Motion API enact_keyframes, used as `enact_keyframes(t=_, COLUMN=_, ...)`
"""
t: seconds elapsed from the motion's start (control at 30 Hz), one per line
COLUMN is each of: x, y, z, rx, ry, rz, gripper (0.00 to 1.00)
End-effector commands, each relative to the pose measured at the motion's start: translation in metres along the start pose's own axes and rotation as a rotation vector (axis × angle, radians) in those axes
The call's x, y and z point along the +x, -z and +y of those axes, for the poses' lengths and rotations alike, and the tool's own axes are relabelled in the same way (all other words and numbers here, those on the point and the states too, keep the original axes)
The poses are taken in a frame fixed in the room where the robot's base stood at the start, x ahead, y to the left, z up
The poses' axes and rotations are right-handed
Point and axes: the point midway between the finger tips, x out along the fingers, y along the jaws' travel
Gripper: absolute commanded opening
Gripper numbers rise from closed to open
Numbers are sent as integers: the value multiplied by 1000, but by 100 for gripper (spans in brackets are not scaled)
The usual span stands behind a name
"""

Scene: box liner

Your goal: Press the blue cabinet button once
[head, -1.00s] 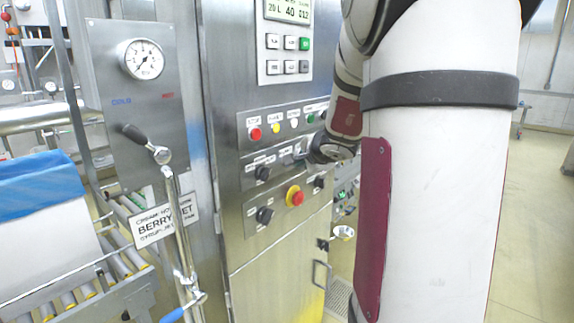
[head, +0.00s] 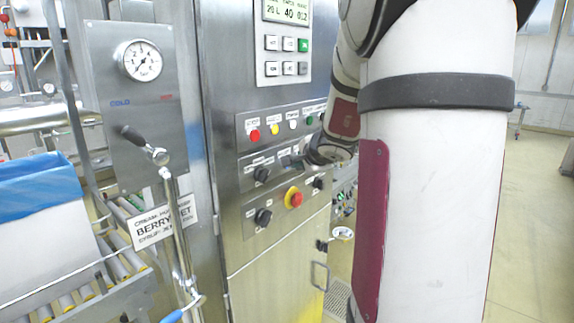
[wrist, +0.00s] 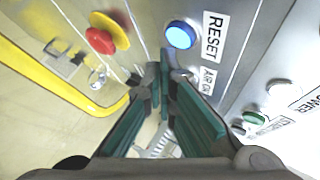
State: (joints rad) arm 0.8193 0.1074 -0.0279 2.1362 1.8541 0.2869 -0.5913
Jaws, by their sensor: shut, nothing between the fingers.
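The blue button (wrist: 180,36) shows in the wrist view as a round lit cap on the steel panel, beside a white RESET label (wrist: 213,36). My gripper (wrist: 160,75) is shut and empty, with its fingertips just below the blue button in that view. I cannot tell whether the tips touch the panel. In the head view my gripper (head: 291,161) is at the cabinet front (head: 275,260), between the row of small buttons and the red knob. The blue button cannot be made out in the head view, where my gripper covers part of the panel.
A red emergency knob on a yellow collar (head: 294,197) sits close below my gripper; it also shows in the wrist view (wrist: 102,40). Black selector knobs (head: 262,174) and a red button (head: 254,135) are nearby. A yellow rail (wrist: 60,82) runs at left in the wrist view.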

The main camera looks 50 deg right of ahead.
Motion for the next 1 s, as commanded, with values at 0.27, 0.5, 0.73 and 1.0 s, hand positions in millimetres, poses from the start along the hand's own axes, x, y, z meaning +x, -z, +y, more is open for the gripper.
enact_keyframes(t=0.27, x=0, y=0, z=0, rx=0, ry=0, rz=0, gripper=0)
enact_keyframes(t=0.5, x=2, y=-1, z=-1, rx=-1, ry=0, rz=0, gripper=0)
enact_keyframes(t=0.73, x=6, y=-5, z=-4, rx=-1, ry=0, rz=0, gripper=0)
enact_keyframes(t=1.0, x=6, y=-4, z=-5, rx=0, ry=0, rz=0, gripper=0)
